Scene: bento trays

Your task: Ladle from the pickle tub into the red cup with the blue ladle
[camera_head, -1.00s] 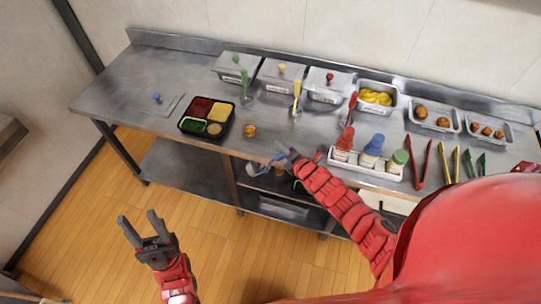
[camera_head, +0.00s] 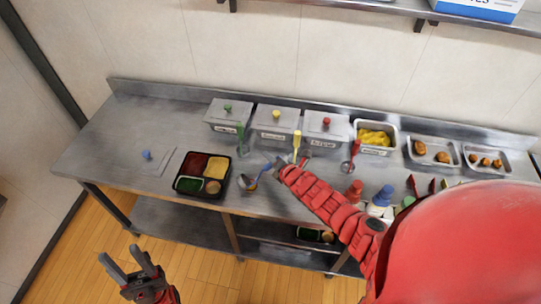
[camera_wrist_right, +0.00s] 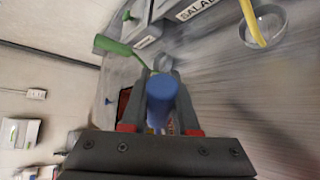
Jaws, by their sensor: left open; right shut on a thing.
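My right gripper (camera_head: 281,168) is shut on the blue ladle (camera_head: 264,171); its blue handle (camera_wrist_right: 160,90) stands between the fingers in the right wrist view. The ladle's head end is at or just above the small red cup (camera_head: 249,185), which shows orange-yellow inside; I cannot tell whether they touch or what the ladle carries. The cup stands on the counter right of the bento tray. An open steel tub of yellow food (camera_head: 375,138) stands at the back right; its label is unreadable, so I cannot confirm it is the pickle tub. My left gripper (camera_head: 131,262) is open and empty, in front of the counter.
The black bento tray (camera_head: 202,197) has filled compartments. Lidded tubs (camera_head: 275,120) line the back, with green (camera_head: 240,135), yellow (camera_head: 297,145) and red (camera_head: 353,155) ladles before them. A blue-knobbed lid (camera_head: 160,163) lies left.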

